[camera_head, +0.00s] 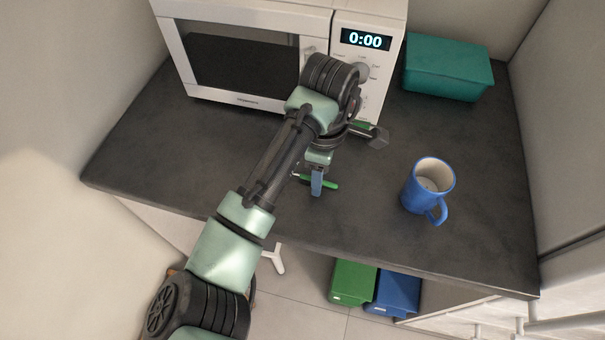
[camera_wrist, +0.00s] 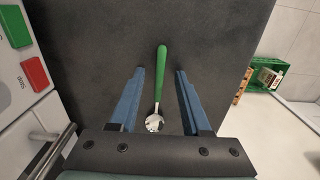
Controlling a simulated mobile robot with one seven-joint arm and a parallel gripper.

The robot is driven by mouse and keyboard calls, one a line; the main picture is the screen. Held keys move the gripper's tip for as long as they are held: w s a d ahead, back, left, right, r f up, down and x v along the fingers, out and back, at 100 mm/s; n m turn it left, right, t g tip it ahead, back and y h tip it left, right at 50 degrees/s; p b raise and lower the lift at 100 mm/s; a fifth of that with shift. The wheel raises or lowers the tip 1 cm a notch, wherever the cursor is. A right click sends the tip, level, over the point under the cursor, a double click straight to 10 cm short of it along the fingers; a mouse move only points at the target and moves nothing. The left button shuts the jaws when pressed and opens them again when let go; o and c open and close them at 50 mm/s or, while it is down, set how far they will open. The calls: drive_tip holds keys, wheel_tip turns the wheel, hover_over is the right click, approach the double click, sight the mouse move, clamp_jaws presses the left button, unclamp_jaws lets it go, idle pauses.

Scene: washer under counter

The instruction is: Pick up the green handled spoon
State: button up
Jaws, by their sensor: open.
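The green handled spoon (camera_wrist: 161,78) lies on the dark counter in the wrist view, its green handle pointing up the picture and its metal bowl toward my gripper. In the head view, part of its green handle (camera_head: 331,184) shows beside my fingers; the rest is hidden by my gripper and arm. My gripper (camera_wrist: 160,75) is open, with one blue finger on each side of the spoon and a gap to both. It also shows in the head view (camera_head: 317,184), over the counter in front of the microwave. Nothing is held between the fingers.
The microwave (camera_head: 245,60) stands behind my gripper. A blue mug (camera_head: 411,192) stands to the right on the counter (camera_head: 180,160), and a teal box (camera_head: 448,68) is at the back right. Green (camera_head: 352,282) and blue (camera_head: 397,292) bins sit below the front edge.

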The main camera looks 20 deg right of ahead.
clamp_jaws()
idle(0.5)
